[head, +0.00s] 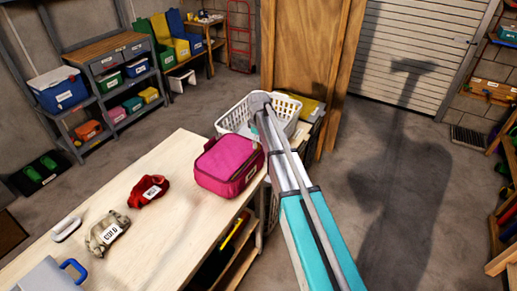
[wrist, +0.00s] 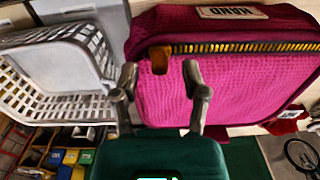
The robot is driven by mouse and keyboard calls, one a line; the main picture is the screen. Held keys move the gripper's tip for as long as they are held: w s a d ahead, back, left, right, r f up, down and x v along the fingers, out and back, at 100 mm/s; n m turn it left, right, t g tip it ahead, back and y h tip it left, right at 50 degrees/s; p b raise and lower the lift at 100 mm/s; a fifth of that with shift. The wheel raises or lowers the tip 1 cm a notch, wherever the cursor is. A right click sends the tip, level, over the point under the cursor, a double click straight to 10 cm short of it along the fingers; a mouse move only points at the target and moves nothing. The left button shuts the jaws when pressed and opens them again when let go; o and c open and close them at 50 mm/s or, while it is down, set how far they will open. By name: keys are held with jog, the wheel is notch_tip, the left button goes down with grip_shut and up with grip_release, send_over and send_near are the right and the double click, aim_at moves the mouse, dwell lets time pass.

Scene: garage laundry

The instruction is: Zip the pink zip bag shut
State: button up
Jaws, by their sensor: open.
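The pink zip bag (head: 230,165) stands on the right end of the wooden table. It fills the upper right of the wrist view (wrist: 235,85), with a pale label on top. Its gold zip teeth (wrist: 250,47) run along the upper edge. The brown-gold zip pull (wrist: 160,60) hangs at the left end of the visible teeth. My gripper (wrist: 160,72) is open, with its fingertips on either side of the pull in the picture. I cannot tell whether they touch it. The gripper is not clear in the head view.
A white laundry basket (wrist: 55,75) is close to the left of my gripper; it stands past the table's end (head: 285,107). The table (head: 150,235) also holds a red bundle (head: 148,191), a beige bundle (head: 107,232) and a white brush-like item (head: 66,229). Open floor lies right of my arm.

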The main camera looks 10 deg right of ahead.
jog(key=shift+f+b, duration=0.45)
jog(key=shift+f, duration=0.25)
grip_shut()
